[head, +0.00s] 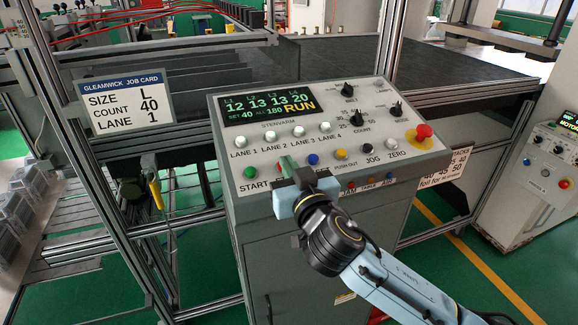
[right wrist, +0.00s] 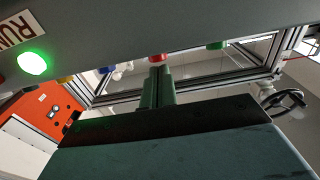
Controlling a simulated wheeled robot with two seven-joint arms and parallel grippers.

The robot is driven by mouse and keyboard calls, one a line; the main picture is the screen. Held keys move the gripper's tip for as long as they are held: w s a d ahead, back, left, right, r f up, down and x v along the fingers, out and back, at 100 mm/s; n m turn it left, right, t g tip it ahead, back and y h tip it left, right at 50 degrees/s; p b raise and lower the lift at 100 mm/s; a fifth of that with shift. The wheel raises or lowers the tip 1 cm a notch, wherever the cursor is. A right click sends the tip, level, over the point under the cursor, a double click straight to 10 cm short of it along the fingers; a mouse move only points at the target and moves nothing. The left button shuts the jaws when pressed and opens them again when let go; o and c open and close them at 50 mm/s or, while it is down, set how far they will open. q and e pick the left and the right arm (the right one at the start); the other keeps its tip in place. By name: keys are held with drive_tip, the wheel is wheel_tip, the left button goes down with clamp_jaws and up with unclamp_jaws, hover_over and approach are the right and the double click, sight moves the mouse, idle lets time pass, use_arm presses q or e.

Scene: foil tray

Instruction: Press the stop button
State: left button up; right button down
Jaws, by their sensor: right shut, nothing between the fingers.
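The control panel (head: 215,120) stands in front of me, with its display reading RUN. My right gripper (head: 288,163) is shut and empty, its green fingers pointing up over the panel's front edge. It covers the stop button's place between the green START button (head: 249,172) and a blue button (head: 313,159). In the right wrist view, a red button (right wrist: 157,58), in line with that place, shows just beyond the tips of the right gripper (right wrist: 157,72). I cannot tell whether they touch it. My left gripper is not in view.
A red mushroom button (head: 423,131) sits at the panel's right. Yellow (head: 340,153), black (head: 367,148) and white (head: 392,143) buttons continue the front row. A lit green lamp (right wrist: 33,65) is beside a RUN label. A job card (head: 126,100) hangs at left.

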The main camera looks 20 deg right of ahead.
drive_tip(key=shift+w+f+b, duration=0.2)
drive_tip(key=shift+f+b, duration=0.7)
drive_tip(key=shift+f, duration=0.3)
drive_tip(key=r+p, duration=0.2)
drive_tip(key=s+r+p, duration=0.1)
drive_tip(key=r+p, duration=0.1)
drive_tip(key=r, duration=0.1)
drive_tip(key=s+b, duration=0.3)
drive_tip(key=s, duration=0.7)
drive_tip(key=shift+d+f, duration=0.15)
drive_tip(key=shift+d, duration=0.05)
drive_tip(key=shift+s, duration=0.1)
